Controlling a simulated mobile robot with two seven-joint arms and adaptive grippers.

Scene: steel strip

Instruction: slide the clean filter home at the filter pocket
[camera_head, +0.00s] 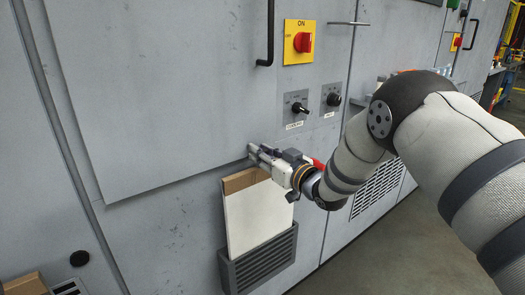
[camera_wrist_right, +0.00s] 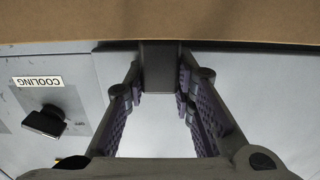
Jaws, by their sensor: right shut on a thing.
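The clean filter (camera_head: 257,218), a white panel with a brown frame, stands upright in the grey slatted filter pocket (camera_head: 262,262) on the cabinet front. Its lower part is hidden behind the pocket, and its upper part stands above the rim. My right gripper (camera_head: 258,153) is at the filter's top edge. In the right wrist view the brown frame (camera_wrist_right: 160,22) spans the top, and my right fingers (camera_wrist_right: 159,75) are shut on a dark tab at that frame. How deep the filter sits cannot be told. My left gripper is not in view.
The grey cabinet carries a yellow plate with a red switch (camera_head: 303,42), black knobs, including the COOLING knob (camera_wrist_right: 44,122), and a black handle (camera_head: 267,35). A brown box (camera_head: 25,284) shows at the lower left. The floor (camera_head: 410,255) at the right is clear.

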